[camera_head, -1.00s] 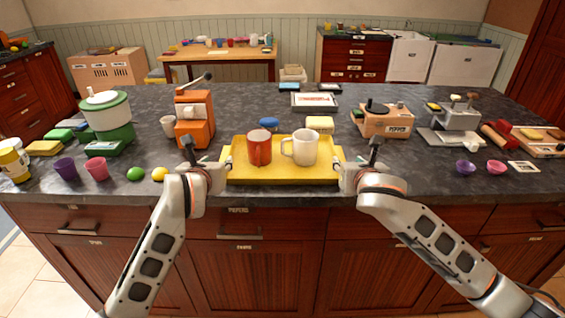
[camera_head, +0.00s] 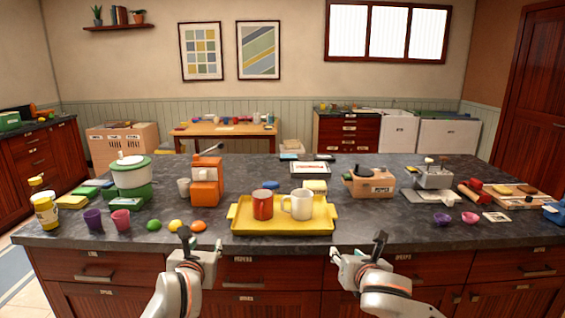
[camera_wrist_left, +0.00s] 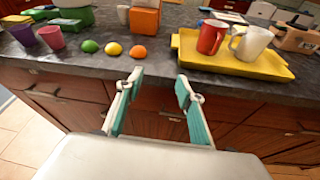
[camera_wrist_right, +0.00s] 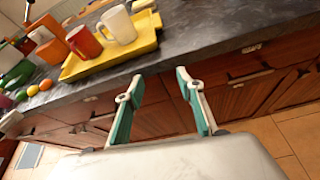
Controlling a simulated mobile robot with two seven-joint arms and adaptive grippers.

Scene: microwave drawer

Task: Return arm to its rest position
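My left gripper (camera_head: 203,246) is in front of the counter's front edge, below and left of the yellow tray (camera_head: 282,229). In the left wrist view the left gripper (camera_wrist_left: 158,88) has its fingers apart with nothing between them. My right gripper (camera_head: 352,253) is in front of the counter, below and right of the tray. In the right wrist view the right gripper (camera_wrist_right: 157,88) is also open and empty. The tray lies on the counter with a red mug (camera_head: 262,206) and a white mug (camera_head: 301,205) upright on it. Both grippers are apart from the tray.
The dark counter (camera_head: 390,230) runs across in front of me, with drawers (camera_head: 270,272) below its edge. An orange device (camera_head: 206,185), green, yellow and orange balls, and purple (camera_head: 93,219) and pink (camera_head: 121,221) cups stand left of the tray. The counter right of the tray is partly clear.

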